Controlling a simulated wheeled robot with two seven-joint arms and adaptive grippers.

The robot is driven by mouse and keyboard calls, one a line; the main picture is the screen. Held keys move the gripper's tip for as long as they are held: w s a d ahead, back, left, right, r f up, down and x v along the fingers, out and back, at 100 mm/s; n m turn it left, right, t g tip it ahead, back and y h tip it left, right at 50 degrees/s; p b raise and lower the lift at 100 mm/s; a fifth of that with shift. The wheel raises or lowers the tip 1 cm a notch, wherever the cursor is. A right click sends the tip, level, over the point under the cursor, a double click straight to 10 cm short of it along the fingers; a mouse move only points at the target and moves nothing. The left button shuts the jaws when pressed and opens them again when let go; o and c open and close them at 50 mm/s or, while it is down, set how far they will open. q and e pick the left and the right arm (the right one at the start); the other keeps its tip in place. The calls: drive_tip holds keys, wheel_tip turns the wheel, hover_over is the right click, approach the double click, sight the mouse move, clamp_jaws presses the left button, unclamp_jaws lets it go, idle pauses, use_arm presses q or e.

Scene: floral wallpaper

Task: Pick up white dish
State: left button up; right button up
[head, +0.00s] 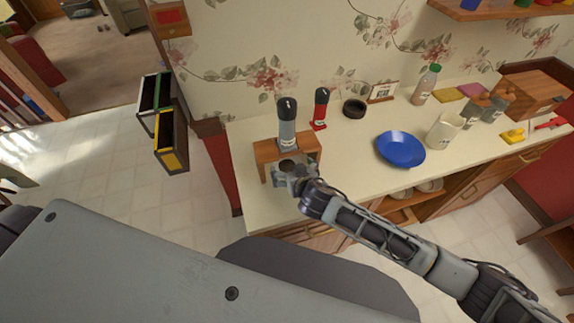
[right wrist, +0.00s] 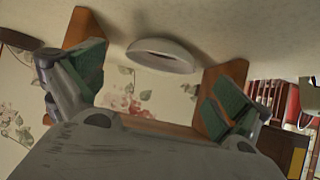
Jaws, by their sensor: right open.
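The white dish (right wrist: 150,46) shows in the right wrist view as a shallow white rim with a brownish middle. It sits on the counter between the two legs of a small wooden stand (right wrist: 229,75). My right gripper (right wrist: 155,88) is open, its green-padded fingers spread to either side of the dish, with no contact visible. In the head view my right gripper (head: 291,172) is at the front of the wooden stand (head: 302,146). A dark round patch there may be the dish; it is too small to tell. My left gripper is out of view.
A grey-and-black bottle (head: 287,132) stands on the wooden stand, with a red one (head: 320,112) behind. A black ring (head: 354,108), a blue plate (head: 400,149) and a white pitcher (head: 444,131) are farther right. The counter (head: 352,168) is clear between the stand and the plate.

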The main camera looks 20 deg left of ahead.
sight(285, 161)
drive_tip(key=shift+p+x, duration=0.4)
drive_tip(key=shift+x, duration=2.1)
drive_tip(key=shift+a+r, duration=0.1)
drive_tip(key=c, duration=0.9)
drive_tip(key=shift+r, duration=0.15)
